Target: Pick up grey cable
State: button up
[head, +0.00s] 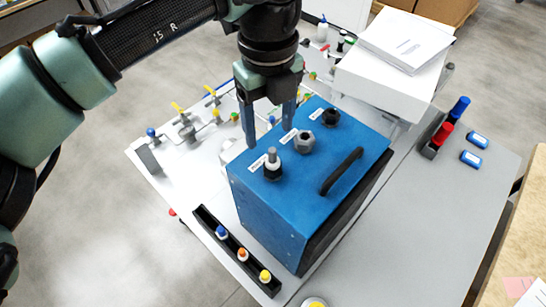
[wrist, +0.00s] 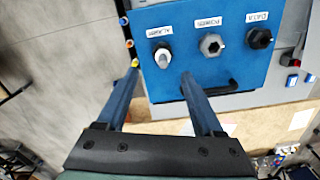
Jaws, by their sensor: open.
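The blue analyser box (head: 300,190) has three ports on top, labelled ALARM, POWER and DATA in the wrist view. A short grey plug with a dark collar, seemingly the grey cable's end (head: 272,158), stands upright in the ALARM port; it also shows in the wrist view (wrist: 162,56). No longer run of cable is visible. My gripper (head: 269,138) is open and empty, fingers pointing down over the box's top near the plug. In the wrist view the gripper (wrist: 160,73) has its fingertips on either side of the plug's line; contact cannot be told.
A grey hex fitting (head: 304,141) and a black one (head: 330,118) stand close beside the plug. A black handle (head: 342,171) rises at the box's right. A black rack (head: 236,250) with coloured-cap bottles lies in front. Valves and pipes (head: 190,125) are behind left.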

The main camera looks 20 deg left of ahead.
aim_at(273, 150)
jog(key=shift+w+d+f+p, duration=0.15)
jog(key=shift+f+p, duration=0.6)
jog(key=shift+f, duration=1.15)
jog(key=shift+d+f+p, duration=0.1)
jog(key=shift+f+p, duration=0.6)
jog(key=shift+f, duration=1.2)
grip_shut()
